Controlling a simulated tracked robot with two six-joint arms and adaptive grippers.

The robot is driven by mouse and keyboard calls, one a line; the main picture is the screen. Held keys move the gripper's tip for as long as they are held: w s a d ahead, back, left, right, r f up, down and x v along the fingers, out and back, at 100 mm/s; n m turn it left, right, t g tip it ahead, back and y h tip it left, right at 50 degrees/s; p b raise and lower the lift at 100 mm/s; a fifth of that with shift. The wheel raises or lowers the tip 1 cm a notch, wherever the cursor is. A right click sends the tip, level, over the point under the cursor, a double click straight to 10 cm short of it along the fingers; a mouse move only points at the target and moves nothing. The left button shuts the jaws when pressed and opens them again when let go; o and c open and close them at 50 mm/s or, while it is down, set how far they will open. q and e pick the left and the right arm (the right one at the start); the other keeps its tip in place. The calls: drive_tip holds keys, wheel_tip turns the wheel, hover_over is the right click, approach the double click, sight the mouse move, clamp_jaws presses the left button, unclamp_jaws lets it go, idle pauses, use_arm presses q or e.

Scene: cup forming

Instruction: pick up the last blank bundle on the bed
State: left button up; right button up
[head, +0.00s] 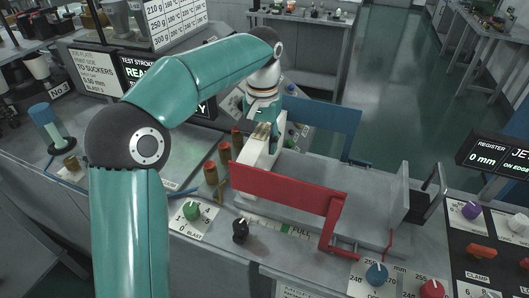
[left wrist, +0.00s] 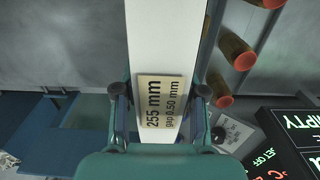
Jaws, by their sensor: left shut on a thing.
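The blank bundle is a long white block (head: 256,163) at the left end of the grey bed (head: 375,205), partly hidden by my left gripper and the red guide. In the left wrist view the white bundle (left wrist: 165,35) runs up between the fingers, with a tan label reading "255 mm gap 0.50 mm" (left wrist: 161,101) between the fingertips. My left gripper (head: 262,125) is shut on the bundle; its fingers (left wrist: 161,108) lie one on each side. Whether the bundle touches the bed cannot be told. My right gripper is not in view.
A red guide (head: 290,190) stands along the bed's near side and a blue guide (head: 325,125) along its far side. Several brass, red-topped posts (head: 211,172) stand left of the bed. Knobs, including a green one (head: 192,210), line the front. The bed's middle is clear.

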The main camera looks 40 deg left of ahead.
use_arm(q)
clamp_jaws()
drive_tip(key=shift+r, duration=0.1)
drive_tip(key=shift+r, duration=0.15)
